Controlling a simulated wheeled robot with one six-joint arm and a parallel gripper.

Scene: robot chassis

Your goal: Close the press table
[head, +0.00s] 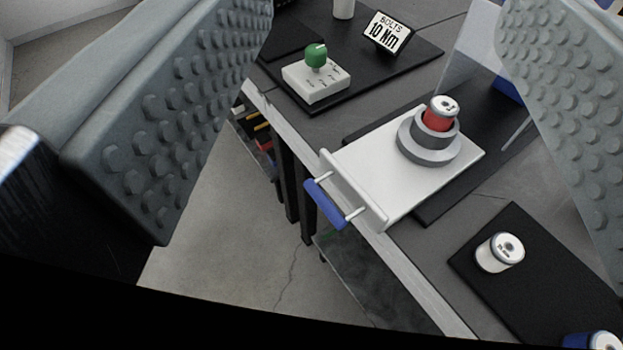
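The press table (372,163) is a white sliding plate with an upright front wall, and it sticks out towards the bench's front edge. Its blue handle (325,204) stands off the front wall on two pins, past the bench edge. On the plate sits a grey round holder (411,145) with a red part (437,119) and a white-topped cap (445,105) in it. My gripper (385,190) is open, with one studded finger at the left and one at the right of the picture. Nothing is between the fingers up close; the handle lies farther off, between them in view.
A clear panel (466,52) stands behind the plate, partly hidden by the right finger. A box with a green knob (316,78) and a "10 Nm" sign (388,33) are on a black mat. A white cylinder (499,253) stands at lower right. Open floor (215,240) lies before the bench.

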